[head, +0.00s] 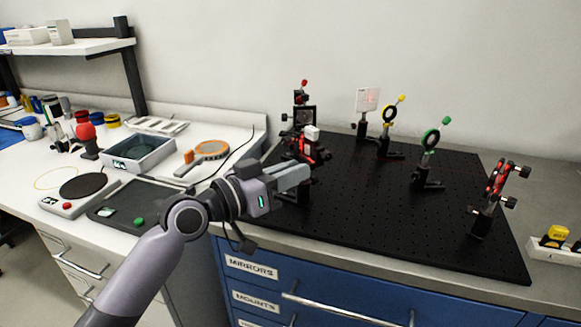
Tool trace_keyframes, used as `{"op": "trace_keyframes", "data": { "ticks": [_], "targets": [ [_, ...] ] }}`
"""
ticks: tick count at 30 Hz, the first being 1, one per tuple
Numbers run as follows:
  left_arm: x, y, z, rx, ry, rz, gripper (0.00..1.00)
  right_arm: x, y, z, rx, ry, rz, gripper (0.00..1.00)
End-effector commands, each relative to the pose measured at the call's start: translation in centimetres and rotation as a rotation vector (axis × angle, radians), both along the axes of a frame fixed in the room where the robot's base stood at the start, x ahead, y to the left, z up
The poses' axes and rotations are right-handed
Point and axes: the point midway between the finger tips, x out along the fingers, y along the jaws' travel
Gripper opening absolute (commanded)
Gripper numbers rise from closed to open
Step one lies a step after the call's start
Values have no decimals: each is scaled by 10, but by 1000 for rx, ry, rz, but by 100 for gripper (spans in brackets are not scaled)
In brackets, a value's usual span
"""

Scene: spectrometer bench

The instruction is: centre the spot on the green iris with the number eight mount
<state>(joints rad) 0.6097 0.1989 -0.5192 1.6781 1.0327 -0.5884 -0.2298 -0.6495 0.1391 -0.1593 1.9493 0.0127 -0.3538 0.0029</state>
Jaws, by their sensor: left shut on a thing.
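The green iris (430,139) stands on a black post at the middle right of the black breadboard. I see no clear spot on it. A red-and-black mount (318,154) with a white block on top stands at the board's left. Another red-and-black mount (496,179) with black knobs stands at the right. No number eight is legible on either. My left gripper (306,173) is at the near side of the left mount, its jaws shut on what looks like a knob of it; the fingers hide the grip. My right gripper is not in view.
A yellow iris (389,115) and a white card (366,98) with faint red light stand at the back of the breadboard (390,220). A dark square-framed mount (304,115) stands at back left. The board's front middle is clear. A grey bin (140,152) stands on the left bench.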

Motion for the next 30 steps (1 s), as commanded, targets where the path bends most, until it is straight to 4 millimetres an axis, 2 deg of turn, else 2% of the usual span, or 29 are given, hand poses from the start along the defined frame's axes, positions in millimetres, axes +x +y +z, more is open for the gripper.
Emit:
{"op": "trace_keyframes", "data": {
  "ticks": [8,9,11,22,30],
  "targets": [
    [0,0,0,-4,4,0,0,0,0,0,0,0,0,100],
    [0,0,0,-4,4,0,25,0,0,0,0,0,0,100],
    [0,0,0,-4,3,0,44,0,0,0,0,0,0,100],
    [-2,3,0,-3,3,0,44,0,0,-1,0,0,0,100],
    [-22,29,-3,-2,3,2,44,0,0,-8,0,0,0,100]
  ]
}}
